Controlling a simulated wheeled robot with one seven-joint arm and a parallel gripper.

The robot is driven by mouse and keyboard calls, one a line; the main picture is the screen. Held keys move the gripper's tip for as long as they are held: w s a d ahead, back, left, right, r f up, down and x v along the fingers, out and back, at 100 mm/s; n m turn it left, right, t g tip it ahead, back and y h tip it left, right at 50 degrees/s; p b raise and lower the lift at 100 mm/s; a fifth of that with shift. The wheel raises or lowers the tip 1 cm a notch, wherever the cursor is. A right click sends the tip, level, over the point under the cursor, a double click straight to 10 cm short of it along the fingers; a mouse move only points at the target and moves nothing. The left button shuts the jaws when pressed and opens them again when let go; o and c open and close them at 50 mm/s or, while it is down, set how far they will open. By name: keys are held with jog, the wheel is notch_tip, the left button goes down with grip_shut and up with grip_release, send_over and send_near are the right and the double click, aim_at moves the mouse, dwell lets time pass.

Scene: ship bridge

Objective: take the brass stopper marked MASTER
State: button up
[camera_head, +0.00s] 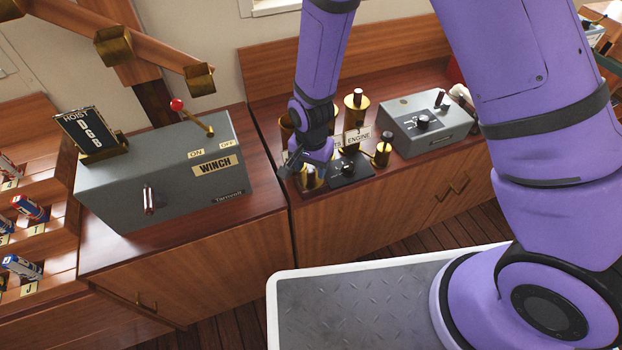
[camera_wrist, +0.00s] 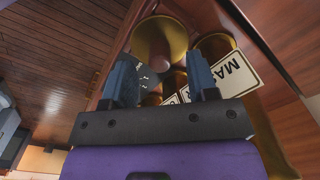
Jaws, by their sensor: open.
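A white label reading "MA", its rest cut off, shows at the right in the wrist view (camera_wrist: 236,72). It stands by brass cylinders, one at the upper right (camera_wrist: 215,46). Another brass cylinder (camera_wrist: 160,38) shows beyond and between my fingertips. I cannot tell which brass piece is the MASTER stopper. My gripper (camera_wrist: 160,82) is open, with two blue fingers apart and nothing clearly held. In the head view my gripper (camera_head: 302,168) is low at the left end of the brass group, partly covering a brass piece (camera_head: 310,181).
A small dark box (camera_head: 350,170) lies in front. A grey winch box (camera_head: 165,172) is left; a grey control box (camera_head: 425,122) is right.

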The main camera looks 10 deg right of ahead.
jog(key=shift+f, duration=1.2)
jog(key=shift+c, duration=0.4)
grip_shut()
jog(key=shift+r, duration=0.15)
